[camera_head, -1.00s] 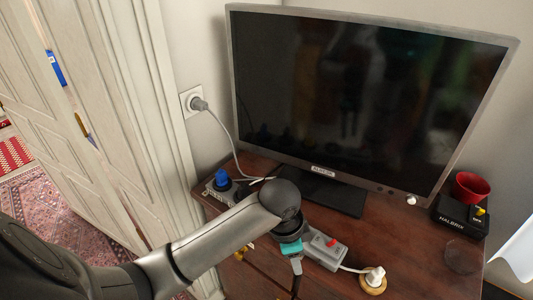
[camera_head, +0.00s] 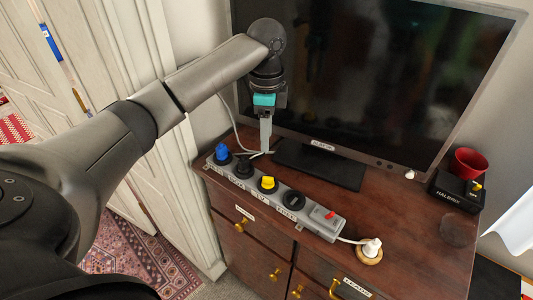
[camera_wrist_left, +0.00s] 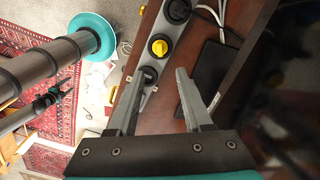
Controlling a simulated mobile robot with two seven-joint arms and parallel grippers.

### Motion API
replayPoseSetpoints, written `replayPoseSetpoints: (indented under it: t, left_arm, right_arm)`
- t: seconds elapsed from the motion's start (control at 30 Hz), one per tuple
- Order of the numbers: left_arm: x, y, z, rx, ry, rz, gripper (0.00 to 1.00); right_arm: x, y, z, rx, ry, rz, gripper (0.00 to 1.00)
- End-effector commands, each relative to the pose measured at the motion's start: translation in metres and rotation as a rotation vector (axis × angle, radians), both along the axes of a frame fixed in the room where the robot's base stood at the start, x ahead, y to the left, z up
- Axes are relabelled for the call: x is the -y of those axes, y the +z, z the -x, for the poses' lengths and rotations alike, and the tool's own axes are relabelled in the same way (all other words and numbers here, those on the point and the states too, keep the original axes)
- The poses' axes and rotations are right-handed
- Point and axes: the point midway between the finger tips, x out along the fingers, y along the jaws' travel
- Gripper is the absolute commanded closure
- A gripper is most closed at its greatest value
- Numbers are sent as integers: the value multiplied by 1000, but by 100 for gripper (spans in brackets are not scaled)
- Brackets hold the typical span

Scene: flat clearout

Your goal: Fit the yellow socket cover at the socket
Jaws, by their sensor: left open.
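The yellow socket cover (camera_head: 267,183) sits on a socket of the grey power strip (camera_head: 308,222), between a black round socket or plug and a dark round socket (camera_head: 293,200). It also shows in the left wrist view (camera_wrist_left: 158,46), on its dark round base. I cannot tell whether it is fully seated. My left gripper (camera_head: 266,148) is above and behind the strip, before the monitor. In the left wrist view the left gripper (camera_wrist_left: 159,80) has its fingers apart with nothing between them.
A blue plug (camera_head: 221,154) stands at the strip's left end; a red switch (camera_head: 325,213) is at its right. A white plug sits on a wooden disc (camera_head: 370,252). The monitor (camera_head: 350,90) stands close behind. A red cup (camera_head: 470,163) rests on a black box (camera_head: 457,191).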

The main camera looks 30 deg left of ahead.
Motion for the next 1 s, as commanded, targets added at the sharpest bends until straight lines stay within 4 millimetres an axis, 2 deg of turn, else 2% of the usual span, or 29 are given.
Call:
replayPoseSetpoints:
  t: [0.6,0.8,1.0]
  left_arm:
    - [1,-116,1,-2,0,0,50]
    - [1,-137,1,0,-1,-1,50]
    - [1,-142,1,0,-1,-1,50]
  right_arm:
    - [0,1,0,0,0,0,23]
    - [0,1,0,0,0,0,23]
    - [0,1,0,0,0,0,23]
